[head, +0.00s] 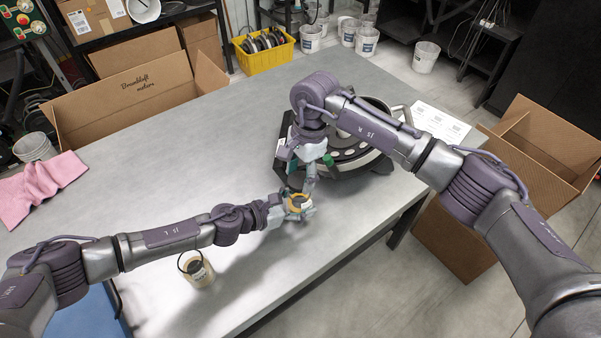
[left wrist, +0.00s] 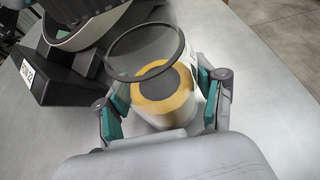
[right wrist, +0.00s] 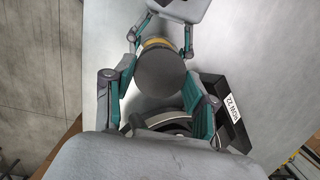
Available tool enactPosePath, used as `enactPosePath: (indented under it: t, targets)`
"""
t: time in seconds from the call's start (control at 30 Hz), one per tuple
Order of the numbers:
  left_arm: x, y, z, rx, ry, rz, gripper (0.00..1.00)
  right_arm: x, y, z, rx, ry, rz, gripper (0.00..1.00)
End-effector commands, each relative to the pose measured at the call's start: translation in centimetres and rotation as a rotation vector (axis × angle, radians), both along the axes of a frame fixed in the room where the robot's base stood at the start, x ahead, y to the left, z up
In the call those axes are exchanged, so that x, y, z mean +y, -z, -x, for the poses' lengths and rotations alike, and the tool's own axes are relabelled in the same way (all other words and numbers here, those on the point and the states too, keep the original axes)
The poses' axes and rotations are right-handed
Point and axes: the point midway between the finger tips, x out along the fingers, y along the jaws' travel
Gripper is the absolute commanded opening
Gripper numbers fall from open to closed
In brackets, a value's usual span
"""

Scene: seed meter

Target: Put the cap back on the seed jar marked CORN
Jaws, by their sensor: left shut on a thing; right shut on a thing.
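My left gripper (head: 297,208) is shut on a small jar, its fingers on both sides of it. In the left wrist view this jar (left wrist: 180,112) has a pale body, a yellow ring around a dark grey disc, and a clear wall with a black rim above. My right gripper (head: 306,187) is close above the jar. In the right wrist view it is shut on a dark round cap (right wrist: 160,76). Yellow shows just beyond the cap, beside the left fingers. I cannot tell whether cap and jar touch. The held jar's marking is not readable.
A second labelled jar (head: 197,272) with a dark ring stands near the table's front edge. The round seed meter (head: 350,158) sits behind my grippers, on a black base with a ROW 22 label (right wrist: 234,106). A pink cloth (head: 38,187) lies left. The table's middle left is clear.

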Motion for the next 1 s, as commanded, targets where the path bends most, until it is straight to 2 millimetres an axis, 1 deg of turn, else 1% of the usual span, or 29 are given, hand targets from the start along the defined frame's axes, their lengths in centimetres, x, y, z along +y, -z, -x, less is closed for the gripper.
enactPosePath:
  t: [0.3, 0.83, 1.0]
  targets:
    - [0.0, 0.0, 0.0, 0.0, 0.0, 0.0, 0.06, 0.0, 1.7, 0.0, 0.001, 0.001, 0.001, 0.42]
    - [0.0, 0.0, 0.0, 0.0, 0.0, 0.0, 0.06, 0.0, 1.7, 0.0, 0.001, 0.0, 0.001, 0.42]
    - [0.0, 0.0, 0.0, 0.0, 0.0, 0.0, 0.06, 0.0, 2.0, 0.0, 0.001, 0.0, 0.001, 0.42]
